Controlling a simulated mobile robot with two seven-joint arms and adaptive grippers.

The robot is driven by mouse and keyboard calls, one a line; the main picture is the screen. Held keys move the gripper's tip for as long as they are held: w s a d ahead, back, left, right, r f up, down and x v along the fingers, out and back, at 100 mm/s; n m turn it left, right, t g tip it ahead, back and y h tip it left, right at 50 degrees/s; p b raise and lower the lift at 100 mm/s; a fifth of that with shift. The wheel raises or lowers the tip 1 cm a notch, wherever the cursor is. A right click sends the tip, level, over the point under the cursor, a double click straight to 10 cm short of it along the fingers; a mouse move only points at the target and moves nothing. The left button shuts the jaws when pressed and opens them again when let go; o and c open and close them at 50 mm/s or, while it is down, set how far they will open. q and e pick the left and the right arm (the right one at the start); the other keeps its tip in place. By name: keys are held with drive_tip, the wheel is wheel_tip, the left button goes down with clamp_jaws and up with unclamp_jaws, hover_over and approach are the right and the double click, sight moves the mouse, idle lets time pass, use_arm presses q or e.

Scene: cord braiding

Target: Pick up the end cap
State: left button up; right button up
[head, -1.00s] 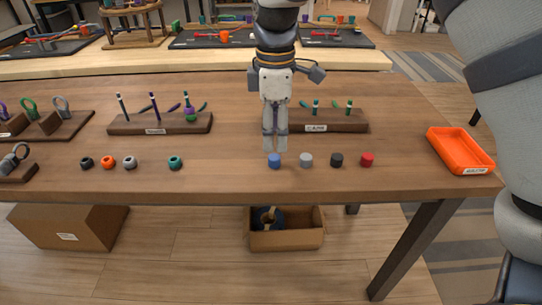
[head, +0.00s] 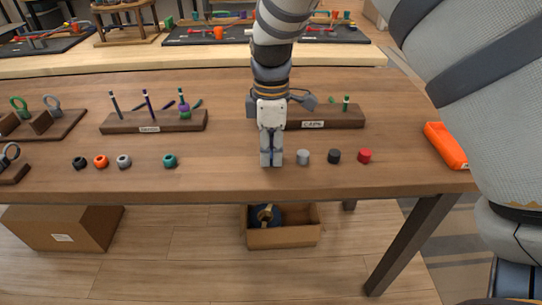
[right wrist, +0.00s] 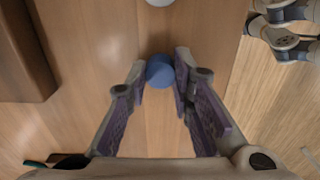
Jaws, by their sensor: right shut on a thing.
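The blue end cap (right wrist: 160,71) stands on the table between the fingertips of my right gripper (right wrist: 161,78) in the right wrist view. In the head view my right gripper (head: 271,160) reaches down to the table and its fingers hide the blue cap. The fingers are shut on it. To its right in the head view stand a grey cap (head: 303,157), a black cap (head: 334,156) and a red cap (head: 365,156). My left gripper is not in view.
Black, orange, grey and teal ring-like pieces stand to the left, the teal one (head: 170,161) nearest. Wooden racks with pegs (head: 150,125) and (head: 335,118) stand behind. An orange tray (head: 446,146) lies at the right end. The table's front edge is close.

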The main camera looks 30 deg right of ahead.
sight(271, 153)
wheel_tip(271, 153, up, 4)
drive_tip(key=shift+f, duration=0.2)
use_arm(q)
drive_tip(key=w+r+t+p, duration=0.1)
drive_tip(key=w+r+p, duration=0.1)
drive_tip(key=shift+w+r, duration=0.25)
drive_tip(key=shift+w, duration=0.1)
use_arm(e)
drive_tip(key=s+a+r, duration=0.5)
drive_tip(key=a+r, duration=0.4)
drive_tip(key=a, duration=0.4)
drive_tip(key=shift+r, duration=0.2)
